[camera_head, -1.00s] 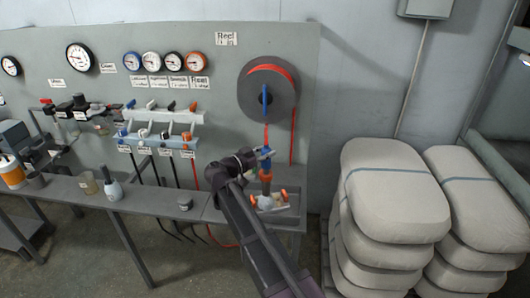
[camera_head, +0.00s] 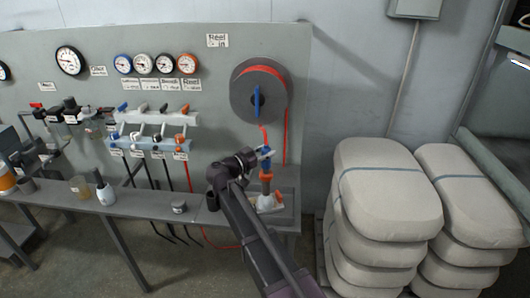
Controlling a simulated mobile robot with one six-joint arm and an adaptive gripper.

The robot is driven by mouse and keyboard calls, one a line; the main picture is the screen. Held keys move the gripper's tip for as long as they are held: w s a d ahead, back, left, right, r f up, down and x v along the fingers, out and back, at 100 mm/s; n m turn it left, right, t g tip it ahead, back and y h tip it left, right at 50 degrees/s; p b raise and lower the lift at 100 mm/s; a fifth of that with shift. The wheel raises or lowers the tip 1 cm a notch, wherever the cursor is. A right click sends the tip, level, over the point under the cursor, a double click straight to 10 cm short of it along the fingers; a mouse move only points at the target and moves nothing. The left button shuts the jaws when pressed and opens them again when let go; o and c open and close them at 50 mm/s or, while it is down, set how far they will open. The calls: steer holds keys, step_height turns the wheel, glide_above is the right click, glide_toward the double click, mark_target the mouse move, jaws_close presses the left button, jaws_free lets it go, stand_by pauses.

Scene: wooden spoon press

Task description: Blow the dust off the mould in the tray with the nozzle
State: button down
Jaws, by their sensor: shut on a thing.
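My gripper (camera_head: 265,153) is shut on the nozzle (camera_head: 266,176), at the right end of the bench. The nozzle has a blue upper part and an orange body, and it points down. A red hose rises from it to the reel (camera_head: 238,104) on the panel. Below the nozzle is a pale shape with orange bits (camera_head: 279,197), seemingly the tray area. My arm and the nozzle partly cover it. The mould and any dust on it are too small to make out, and I cannot tell whether the nozzle touches anything.
A dark cup (camera_head: 213,201) stands on the bench just left of my arm, and a small grey pot (camera_head: 179,207) is further left. A bottle (camera_head: 104,190) and a beaker (camera_head: 80,187) stand beyond. Stacked pale sacks (camera_head: 385,190) fill the floor at right.

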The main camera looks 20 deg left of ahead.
steer(key=shift+w+d, duration=0.5)
steer(key=shift+d, duration=0.2)
steer(key=shift+w+d, duration=0.5)
steer(key=shift+d, duration=0.2)
stand_by(0.9)
steer(key=shift+s, duration=0.1)
